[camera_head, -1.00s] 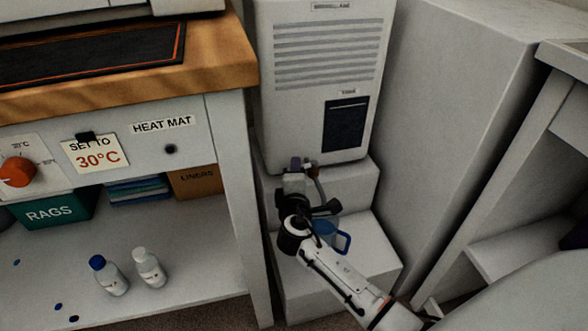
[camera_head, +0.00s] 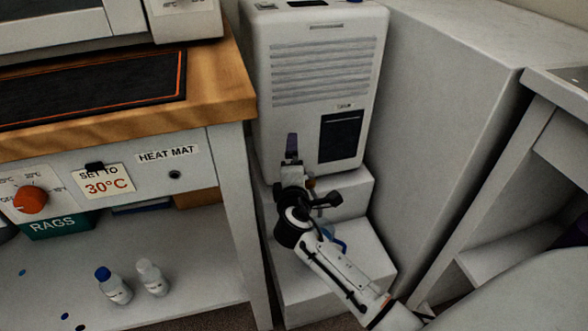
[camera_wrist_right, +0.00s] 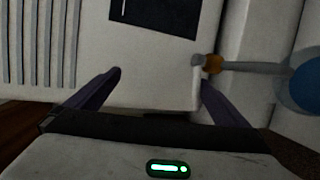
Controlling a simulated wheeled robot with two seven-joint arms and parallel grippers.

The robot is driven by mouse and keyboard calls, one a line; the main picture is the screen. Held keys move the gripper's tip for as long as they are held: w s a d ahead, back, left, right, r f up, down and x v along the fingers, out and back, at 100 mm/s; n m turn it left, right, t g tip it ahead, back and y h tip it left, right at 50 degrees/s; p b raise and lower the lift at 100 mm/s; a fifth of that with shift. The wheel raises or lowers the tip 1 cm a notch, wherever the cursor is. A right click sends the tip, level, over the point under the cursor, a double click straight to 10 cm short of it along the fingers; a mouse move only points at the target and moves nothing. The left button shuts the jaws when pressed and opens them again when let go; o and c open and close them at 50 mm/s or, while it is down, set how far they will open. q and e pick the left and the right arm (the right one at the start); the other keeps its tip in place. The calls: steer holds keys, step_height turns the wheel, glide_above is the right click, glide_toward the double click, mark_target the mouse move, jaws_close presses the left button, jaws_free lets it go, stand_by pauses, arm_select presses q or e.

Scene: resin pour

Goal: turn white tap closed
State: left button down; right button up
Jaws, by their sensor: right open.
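The white dehumidifier-like unit (camera_head: 325,60) stands on white steps, with louvres and a dark window on its front. In the right wrist view a small pale tap end (camera_wrist_right: 197,62) with an orange collar (camera_wrist_right: 213,63) shows low on the unit, at the tip of my right finger. A grey spout or hose runs from it to a blue jug (camera_wrist_right: 305,82). My right gripper (camera_head: 292,147) is open and empty at the unit's lower front; its two purple fingers (camera_wrist_right: 160,78) are spread in the wrist view. In the head view my gripper hides most of the tap.
The blue jug (camera_head: 340,244) is partly hidden behind my arm on the lower step (camera_head: 355,265). A wooden-topped bench (camera_head: 225,95) with a shelf holding two bottles stands left. A tall grey cabinet (camera_head: 440,120) closes the right side.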

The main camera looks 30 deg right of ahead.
steer(key=shift+t, duration=0.4)
steer(key=r, duration=0.2)
steer(key=w+r, duration=0.1)
steer(key=r, duration=0.1)
steer(key=shift+d+r, duration=0.1)
steer(key=shift+r, duration=0.15)
steer(key=f, duration=0.1)
steer(key=f+g, duration=0.1)
steer(key=f, duration=0.1)
steer(key=shift+s+f, duration=0.2)
steer(key=shift+s, duration=0.2)
steer(key=shift+s+r, duration=0.15)
steer(key=shift+r, duration=0.05)
steer(key=shift+c, duration=1.3)
steer(key=shift+p+v, duration=0.95)
steer(key=shift+v, duration=0.4)
steer(key=shift+c, duration=1.1)
steer(key=shift+s, duration=0.45)
steer(key=c, duration=1)
steer(key=shift+s, duration=0.35)
steer(key=shift+c, duration=0.8)
steer(key=s+a+p, duration=0.3)
steer(key=s, duration=0.4)
steer(key=shift+s+r, duration=0.2)
steer(key=shift+r, duration=0.1)
